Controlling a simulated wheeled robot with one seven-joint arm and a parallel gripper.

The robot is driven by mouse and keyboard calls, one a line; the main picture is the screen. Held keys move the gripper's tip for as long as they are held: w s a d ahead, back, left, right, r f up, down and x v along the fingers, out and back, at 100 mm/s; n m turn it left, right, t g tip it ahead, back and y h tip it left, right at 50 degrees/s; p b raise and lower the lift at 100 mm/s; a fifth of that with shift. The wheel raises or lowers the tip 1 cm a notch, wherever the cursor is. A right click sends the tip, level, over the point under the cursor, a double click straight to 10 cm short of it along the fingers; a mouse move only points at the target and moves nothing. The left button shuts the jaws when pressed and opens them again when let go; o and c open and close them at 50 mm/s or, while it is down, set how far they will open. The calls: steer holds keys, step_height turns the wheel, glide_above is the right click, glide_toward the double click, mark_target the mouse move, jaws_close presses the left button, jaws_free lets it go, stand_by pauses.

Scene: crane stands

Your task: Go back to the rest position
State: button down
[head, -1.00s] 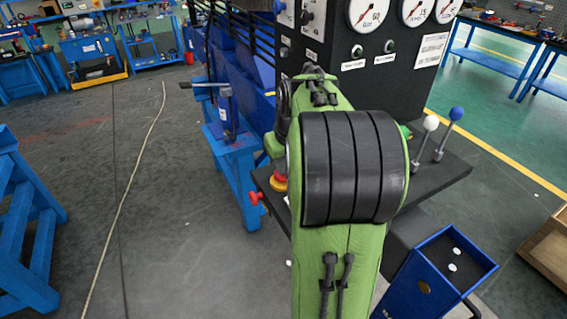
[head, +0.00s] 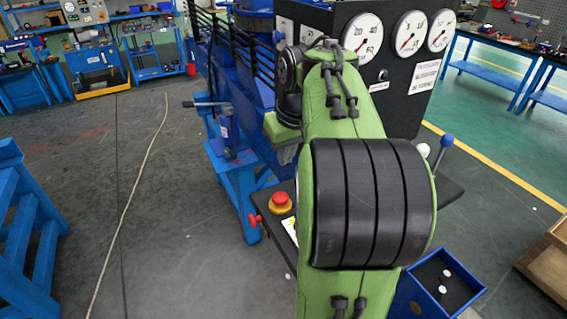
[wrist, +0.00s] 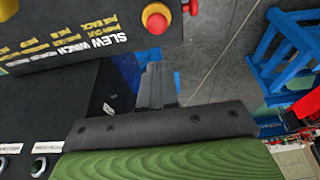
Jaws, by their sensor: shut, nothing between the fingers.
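My gripper shows in the wrist view, its narrow grey fingers (wrist: 154,86) together with nothing between them. The wrist end is beside the left edge of the gauge box (head: 405,95), and the fingertips cannot be made out clearly there. The fingers appear apart from the console, though the exact gap cannot be told.
A red stop button (head: 280,202) on a yellow base sits on the console left of my arm; it also shows in the wrist view (wrist: 156,18). Levers with white and blue knobs (head: 447,140) stand right. A blue box (head: 440,285) is lower right. Open floor (head: 170,220) lies left.

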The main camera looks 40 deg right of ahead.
steer(key=shift+s+d+r, duration=0.1)
steer(key=shift+s+r, duration=0.2)
steer(key=shift+r, duration=0.1)
steer(key=shift+w, duration=0.1)
steer(key=s+a+f+n+t+b, duration=0.1)
steer(key=s+a+f+b, duration=0.25)
steer(key=a, duration=0.55)
steer(key=s+a+f+n+t+b, duration=0.15)
steer(key=s+a+f, duration=0.25)
steer(key=a, duration=0.6)
steer(key=s+a+f+y+b, duration=0.1)
steer(key=s+a+f, duration=0.1)
steer(key=s+f, duration=0.3)
steer(key=shift+s+a+f+n+b, duration=0.3)
steer(key=shift+s+f+n, duration=0.05)
steer(key=shift+s+f, duration=0.1)
